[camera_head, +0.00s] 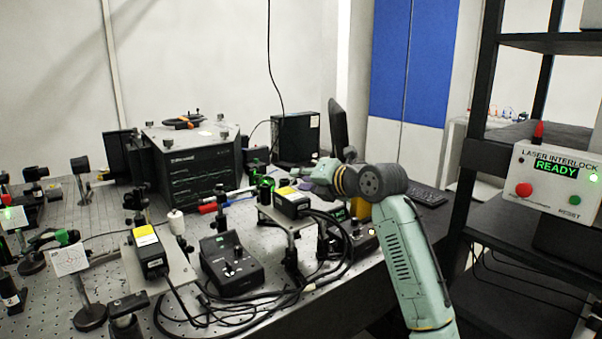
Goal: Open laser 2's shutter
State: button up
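Two box-shaped laser heads with yellow labels stand on the bench: one at the front left (151,257), one nearer the middle (291,205) on a raised plate. I cannot read which is laser 2. A black control box (232,265) with knobs stands between them; a second control box (348,240) sits at the right, beside my arm. Shutter positions are too small to tell. My arm rises from the lower right and bends left. Its end, with my gripper (318,175), is above and behind the middle laser head; the fingers cannot be made out.
Black cables (325,262) loop around the control boxes and the bench's front edge. Optics posts crowd the left; a large black instrument (193,165) stands behind. A keyboard (427,195) lies at the right. The interlock box (551,185) on the right rack reads READY.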

jog(key=shift+w+a+f, duration=0.2)
jog(key=shift+w+a, duration=0.2)
jog(key=shift+w, duration=0.15)
jog(key=shift+c, duration=0.5)
grip_shut()
